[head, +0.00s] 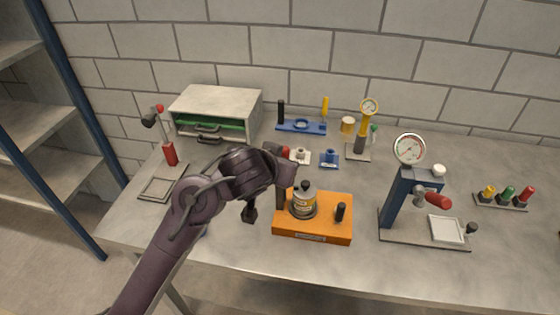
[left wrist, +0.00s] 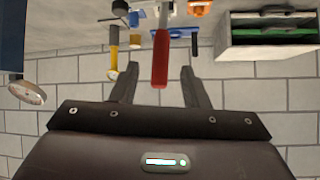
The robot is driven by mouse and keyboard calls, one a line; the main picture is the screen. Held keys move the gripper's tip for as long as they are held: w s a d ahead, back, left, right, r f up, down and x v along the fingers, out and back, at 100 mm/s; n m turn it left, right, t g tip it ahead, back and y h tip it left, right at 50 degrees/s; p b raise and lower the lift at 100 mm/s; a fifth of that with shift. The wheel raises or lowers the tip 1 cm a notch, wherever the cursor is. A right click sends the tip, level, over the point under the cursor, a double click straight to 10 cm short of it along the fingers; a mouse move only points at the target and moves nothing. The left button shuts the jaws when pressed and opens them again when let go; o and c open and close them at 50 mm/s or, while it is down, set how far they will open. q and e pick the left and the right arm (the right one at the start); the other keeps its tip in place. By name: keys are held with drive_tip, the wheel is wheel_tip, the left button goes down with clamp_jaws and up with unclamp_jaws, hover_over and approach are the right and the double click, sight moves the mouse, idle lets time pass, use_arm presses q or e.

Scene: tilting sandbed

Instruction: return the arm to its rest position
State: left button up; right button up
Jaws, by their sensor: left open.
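My left arm enters the head view from the lower left and reaches over the bench. Its wrist and gripper (head: 284,170) are above the back left of an orange block (head: 313,230). The fingers are hard to make out there. In the left wrist view my left gripper (left wrist: 160,68) is open, its two fingers apart. A red handle (left wrist: 160,62) shows in line with the gap, and I see no finger touching it. My right gripper is not in view.
A grey drawer box (head: 216,101) stands at the back left, near a red-handled stand (head: 169,153). A blue gauge press (head: 397,200) stands right of the orange block. Several coloured plugs sit in a rack (head: 502,202) at right. Bare bench (head: 330,275) lies in front.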

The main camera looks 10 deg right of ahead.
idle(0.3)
use_arm(q)
drive_tip(key=s+a+f+n+g+y, duration=0.25)
drive_tip(key=s+a+f, duration=0.55)
drive_tip(key=s+a, duration=0.45)
drive_tip(key=s+a+f+n+g+y, duration=0.2)
drive_tip(key=s+a+f+g, duration=0.2)
drive_tip(key=s+a+f, duration=0.55)
drive_tip(key=s+a+f+b, duration=0.1)
drive_tip(key=s+a+f, duration=0.1)
drive_tip(key=f, duration=1.4)
drive_tip(key=s+a+f+b, duration=0.1)
drive_tip(key=s+a+f, duration=0.1)
drive_tip(key=f, duration=1.4)
drive_tip(key=s+a+f+g+b, duration=0.2)
drive_tip(key=s+a+f, duration=0.1)
drive_tip(key=s+f, duration=1.5)
drive_tip(key=shift+s, duration=0.65)
drive_tip(key=shift+f+m, duration=0.1)
drive_tip(key=shift+m, duration=0.15)
